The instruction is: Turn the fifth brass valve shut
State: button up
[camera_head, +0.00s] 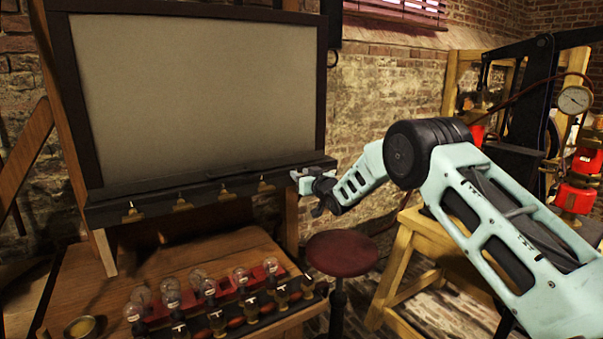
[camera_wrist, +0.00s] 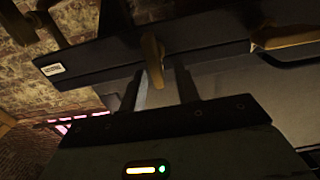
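A dark rail (camera_head: 160,194) under the large pale board carries a row of brass valves. Three of them (camera_head: 133,213), (camera_head: 181,203), (camera_head: 225,195) and one more (camera_head: 265,186) show in the head view. My gripper (camera_head: 304,181) is at the rail's right end and covers what lies behind it. In the wrist view, my gripper's dark fingers (camera_wrist: 158,82) are apart, with one brass valve handle (camera_wrist: 152,52) between them. I cannot tell whether they touch it. Another brass valve (camera_wrist: 285,38) shows at the right of that view.
Below the rail, a wooden bench (camera_head: 210,255) holds several glass jars (camera_head: 171,292) with T-handled fittings. A red stool (camera_head: 342,253) stands below my gripper. A wooden stand and red apparatus with a gauge (camera_head: 574,99) are at the right.

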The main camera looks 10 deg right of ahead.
jog(key=shift+w, duration=0.15)
grip_shut()
jog(key=shift+f+m+b, duration=0.1)
jog(key=shift+m+b, duration=0.2)
jog(key=shift+b, duration=0.1)
jog(key=shift+w+d+f+m+b, duration=0.15)
jog(key=shift+d+f+m+b, duration=0.25)
jog(key=shift+m+b, duration=2.15)
jog(key=shift+w+d+f+m+b, duration=0.1)
jog(key=shift+d+f+m+b, duration=0.35)
jog(key=shift+m+b, duration=2.05)
jog(key=shift+w+d+f+m+b, duration=0.15)
jog(key=shift+d+f+m+b, duration=0.25)
jog(key=shift+m+b, duration=2.15)
jog(key=shift+a+m+p, duration=0.1)
jog(key=shift+m+p, duration=0.9)
jog(key=shift+m, duration=0.2)
